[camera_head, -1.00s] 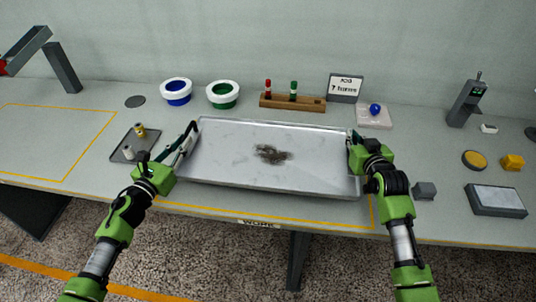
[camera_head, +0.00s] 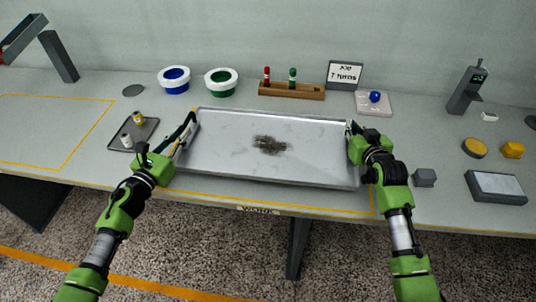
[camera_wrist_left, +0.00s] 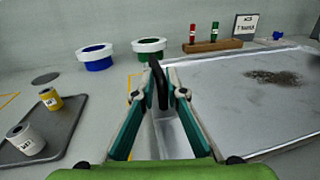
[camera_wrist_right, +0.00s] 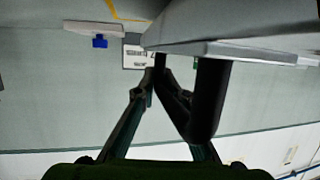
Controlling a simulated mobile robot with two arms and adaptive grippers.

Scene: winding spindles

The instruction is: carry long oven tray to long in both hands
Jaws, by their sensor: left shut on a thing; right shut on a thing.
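The long oven tray (camera_head: 315,160) is a wide silver tray with a dark brown stain in its middle, held over the front middle of the table. My left gripper (camera_head: 184,138) is shut on its left end; the left wrist view (camera_wrist_left: 158,88) shows the fingers around a dark handle. My right gripper (camera_head: 352,136) is shut on the right end; the right wrist view (camera_wrist_right: 160,80) shows the fingers at a dark handle beside the tray's edge. The tray looks about level. Any gap between tray and table is hard to tell.
Blue (camera_head: 174,84) and green (camera_head: 221,87) white-rimmed pots, a wooden rack (camera_head: 292,91) and a sign (camera_head: 344,74) stand behind the tray. A small dark tray (camera_head: 149,129) with two spools lies left. A grey block (camera_head: 424,178) sits right. The yellow-outlined area (camera_head: 45,150) far left is clear.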

